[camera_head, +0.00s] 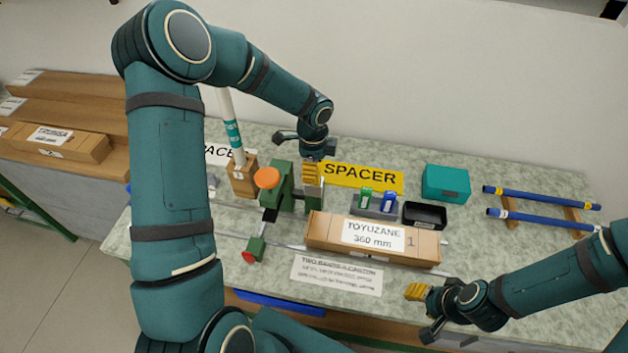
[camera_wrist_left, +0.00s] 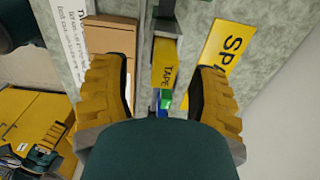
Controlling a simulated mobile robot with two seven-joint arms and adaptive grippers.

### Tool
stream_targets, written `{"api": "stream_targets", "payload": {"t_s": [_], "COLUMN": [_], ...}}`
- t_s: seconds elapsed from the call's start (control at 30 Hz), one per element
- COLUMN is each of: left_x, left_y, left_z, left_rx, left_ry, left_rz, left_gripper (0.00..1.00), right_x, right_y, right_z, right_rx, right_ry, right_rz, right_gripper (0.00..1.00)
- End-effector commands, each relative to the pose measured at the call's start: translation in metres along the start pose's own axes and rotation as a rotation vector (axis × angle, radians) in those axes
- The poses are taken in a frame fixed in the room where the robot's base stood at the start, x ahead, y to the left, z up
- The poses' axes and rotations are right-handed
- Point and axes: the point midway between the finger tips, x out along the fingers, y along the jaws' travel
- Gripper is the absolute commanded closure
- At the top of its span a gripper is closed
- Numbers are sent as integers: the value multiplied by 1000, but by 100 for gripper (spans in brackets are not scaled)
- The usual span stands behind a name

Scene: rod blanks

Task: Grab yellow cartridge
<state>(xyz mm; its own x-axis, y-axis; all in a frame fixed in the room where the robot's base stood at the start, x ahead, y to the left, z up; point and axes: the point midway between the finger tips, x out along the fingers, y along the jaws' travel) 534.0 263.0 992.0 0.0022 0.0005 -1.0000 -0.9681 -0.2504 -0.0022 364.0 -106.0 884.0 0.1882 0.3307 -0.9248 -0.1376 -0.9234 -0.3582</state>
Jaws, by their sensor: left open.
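The yellow cartridge, marked TAPE, shows in the left wrist view (camera_wrist_left: 165,68) between my left gripper's two ridged yellow fingers. It sits against a grey holder (camera_wrist_left: 167,24), and clear gaps show on both sides of it. In the head view my left gripper (camera_head: 311,174) points down above the grey part of a green fixture (camera_head: 284,188); there I cannot tell the cartridge from the yellow fingers. The left gripper is open, with nothing clamped. My right gripper (camera_head: 420,300) is at the front right, away from the cartridge; its finger gap is unclear.
A grey tray with a green cartridge (camera_head: 365,198) and a blue cartridge (camera_head: 388,202) stands right of the fixture. A cardboard carton (camera_head: 325,232) lies in front. A black bin (camera_head: 425,215), teal box (camera_head: 446,183) and blue rods (camera_head: 540,220) are further right.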

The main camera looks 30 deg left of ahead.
Motion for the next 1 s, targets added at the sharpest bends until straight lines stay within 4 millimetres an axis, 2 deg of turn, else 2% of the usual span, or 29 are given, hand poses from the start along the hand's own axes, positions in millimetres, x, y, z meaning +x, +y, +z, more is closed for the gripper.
{"api": "stream_targets", "payload": {"t_s": [0.1, 0.23, 0.57, 0.67, 0.73, 0.77, 1.0], "left_x": [20, 35, 41, 41, 41, 41, 41], "left_y": [-2, -2, -3, -3, -3, -3, -3], "left_z": [-2, -2, -1, -2, -2, -2, -2], "left_rx": [0, 0, -1, -1, -1, -1, 0], "left_ry": [0, 0, 0, 0, 0, 0, 0], "left_rz": [4, 3, 0, 1, 1, 1, 1], "left_gripper": [40, 40, 40, 70, 94, 100, 100], "right_x": [0, 0, 0, 0, 0, 0, 0], "right_y": [0, 0, 0, 0, 0, 0, 0], "right_z": [0, 0, 0, 0, 0, 0, 0], "right_rx": [0, 0, 0, 0, 0, 0, 0], "right_ry": [0, 0, 0, 0, 0, 0, 0], "right_rz": [0, 0, 0, 0, 0, 0, 0], "right_gripper": [53, 53, 53, 53, 53, 53, 53]}}
